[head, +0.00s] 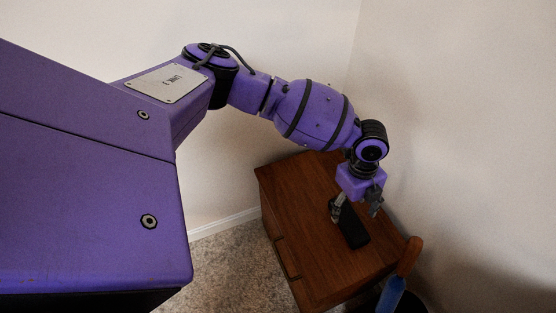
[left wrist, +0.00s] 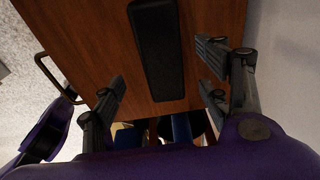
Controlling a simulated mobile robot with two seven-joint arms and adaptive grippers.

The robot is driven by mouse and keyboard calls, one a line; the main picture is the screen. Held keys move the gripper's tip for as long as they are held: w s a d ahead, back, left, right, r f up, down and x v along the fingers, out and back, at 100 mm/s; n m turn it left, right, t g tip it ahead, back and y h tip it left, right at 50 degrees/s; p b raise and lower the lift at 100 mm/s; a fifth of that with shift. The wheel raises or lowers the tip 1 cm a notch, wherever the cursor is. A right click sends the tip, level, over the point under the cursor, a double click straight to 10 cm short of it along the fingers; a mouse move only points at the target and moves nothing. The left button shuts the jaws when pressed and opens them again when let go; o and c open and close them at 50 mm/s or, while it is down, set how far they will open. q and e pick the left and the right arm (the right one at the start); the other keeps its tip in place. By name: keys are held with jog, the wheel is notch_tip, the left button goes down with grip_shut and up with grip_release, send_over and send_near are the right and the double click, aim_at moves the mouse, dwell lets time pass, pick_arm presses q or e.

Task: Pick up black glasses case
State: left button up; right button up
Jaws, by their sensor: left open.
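The black glasses case (head: 353,229) is a long, dark, rounded block lying flat on top of a brown wooden cabinet (head: 300,215). My left gripper (head: 355,211) is above the case, pointing down, with its fingers spread on either side of it. In the left wrist view the case (left wrist: 158,50) runs lengthwise between the open fingers (left wrist: 160,82), apart from both. Nothing is held. I cannot tell the exact height of the fingertips above the cabinet top. My right gripper is not in view.
Walls meet in a corner close behind and right of the cabinet. An upright object with a blue part and a brown wooden end (head: 409,257) stands by the cabinet's near right side. A handle (head: 285,259) is on the cabinet's front. The cabinet top around the case is clear.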

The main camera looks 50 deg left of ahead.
aim_at(350, 218)
pick_arm(q)
jog(key=f, duration=0.1)
jog(key=f+b, duration=0.1)
jog(key=f, duration=0.2)
jog(key=shift+w+d+f+b, duration=0.1)
jog(key=shift+d+f+b, duration=0.15)
jog(key=shift+b, duration=0.1)
jog(key=shift+f, duration=0.35)
jog(key=c, duration=1.3)
jog(key=shift+r, duration=0.1)
